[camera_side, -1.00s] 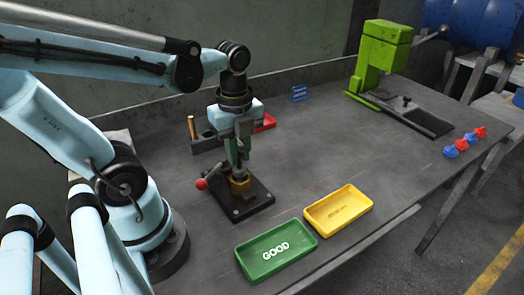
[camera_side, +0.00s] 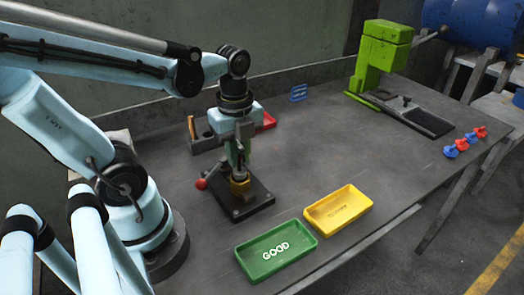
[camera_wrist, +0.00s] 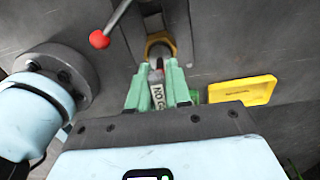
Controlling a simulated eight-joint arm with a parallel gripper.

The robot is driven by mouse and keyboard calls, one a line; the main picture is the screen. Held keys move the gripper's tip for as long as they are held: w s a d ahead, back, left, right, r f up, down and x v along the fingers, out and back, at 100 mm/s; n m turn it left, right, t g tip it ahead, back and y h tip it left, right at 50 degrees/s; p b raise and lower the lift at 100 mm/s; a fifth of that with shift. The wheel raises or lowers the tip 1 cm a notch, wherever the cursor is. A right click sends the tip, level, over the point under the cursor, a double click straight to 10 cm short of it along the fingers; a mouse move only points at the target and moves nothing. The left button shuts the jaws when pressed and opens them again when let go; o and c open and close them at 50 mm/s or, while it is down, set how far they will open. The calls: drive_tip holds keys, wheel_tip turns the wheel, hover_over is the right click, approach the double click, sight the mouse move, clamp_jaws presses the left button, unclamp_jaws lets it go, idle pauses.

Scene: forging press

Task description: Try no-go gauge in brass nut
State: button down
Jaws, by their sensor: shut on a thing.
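The brass nut (camera_side: 240,188) sits in a black clamp fixture (camera_side: 254,204) with a red-knobbed lever (camera_side: 201,184). It also shows in the wrist view (camera_wrist: 158,45). My gripper (camera_side: 237,160) points down over the nut, its green fingers (camera_wrist: 158,85) shut on the no-go gauge (camera_wrist: 157,92), which carries a "NO GO" label. The gauge's tip is right at the nut. I cannot tell whether it is inside the hole or only above it.
A green GOOD tray (camera_side: 276,270) and a yellow tray (camera_side: 338,223) lie toward the front edge. Behind my gripper is a rack with a wooden handle (camera_side: 192,128) and a red part (camera_side: 266,121). A green press (camera_side: 380,60) and several red and blue knobs (camera_side: 463,143) are at the right.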

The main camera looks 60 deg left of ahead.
drive_tip(key=shift+f, duration=1.25)
idle(0.4)
drive_tip(key=shift+r, duration=1.05)
idle(0.5)
drive_tip(key=shift+r, duration=0.6)
drive_tip(key=shift+r, duration=0.15)
drive_tip(key=shift+r, duration=1.95)
